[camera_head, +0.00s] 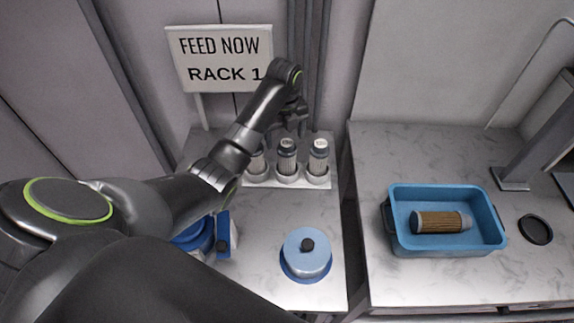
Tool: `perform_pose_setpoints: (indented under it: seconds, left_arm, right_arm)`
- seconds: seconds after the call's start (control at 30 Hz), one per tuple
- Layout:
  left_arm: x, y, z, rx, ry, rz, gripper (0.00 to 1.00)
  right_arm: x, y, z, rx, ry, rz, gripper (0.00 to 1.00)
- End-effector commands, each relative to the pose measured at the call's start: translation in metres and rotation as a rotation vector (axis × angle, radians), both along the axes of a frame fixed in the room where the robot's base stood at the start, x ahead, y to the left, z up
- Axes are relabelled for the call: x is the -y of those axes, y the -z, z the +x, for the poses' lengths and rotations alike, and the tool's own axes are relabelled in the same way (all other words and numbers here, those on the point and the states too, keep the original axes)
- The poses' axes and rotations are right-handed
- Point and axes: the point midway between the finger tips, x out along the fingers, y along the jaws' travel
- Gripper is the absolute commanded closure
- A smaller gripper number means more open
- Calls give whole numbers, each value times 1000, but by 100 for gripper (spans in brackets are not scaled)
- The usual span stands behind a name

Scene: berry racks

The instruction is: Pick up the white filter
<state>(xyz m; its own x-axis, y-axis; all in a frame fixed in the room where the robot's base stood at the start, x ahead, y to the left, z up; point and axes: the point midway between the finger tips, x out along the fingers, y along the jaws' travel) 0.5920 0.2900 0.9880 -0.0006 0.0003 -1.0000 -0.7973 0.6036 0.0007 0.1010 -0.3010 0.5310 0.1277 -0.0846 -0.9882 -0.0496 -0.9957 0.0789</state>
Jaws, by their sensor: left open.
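My left arm reaches across from the left. My left gripper (293,122) is open, just above and behind the middle filter in the picture; I see no contact with it. The forearm partly hides the left filter. My right gripper is not in view.
A blue tray (400,245) on the right counter holds a brown used-looking filter (441,222). A black disc (536,229) lies beside it. A blue-based round lid (306,255) stands in front of the rack. A sign (222,60) reading "RACK 1" stands behind.

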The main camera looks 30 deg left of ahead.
Motion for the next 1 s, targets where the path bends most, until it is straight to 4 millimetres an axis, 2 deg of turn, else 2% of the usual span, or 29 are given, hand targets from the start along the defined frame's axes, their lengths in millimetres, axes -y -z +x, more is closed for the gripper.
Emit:
perform_pose_setpoints:
  seconds: [0.33,0.5,0.63,0.93,1.0]
  left_arm:
    - [3,28,0,-3,1,-1,23]
    - [7,50,0,-4,1,-1,23]
    - [6,66,0,-1,1,1,23]
    - [6,72,0,1,1,2,23]
    - [6,72,0,1,1,2,30]
  right_arm:
    - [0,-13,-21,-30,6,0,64]
    - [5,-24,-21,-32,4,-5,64]
    - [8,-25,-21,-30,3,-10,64]
    - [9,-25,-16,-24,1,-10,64]
    - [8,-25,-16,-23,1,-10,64]
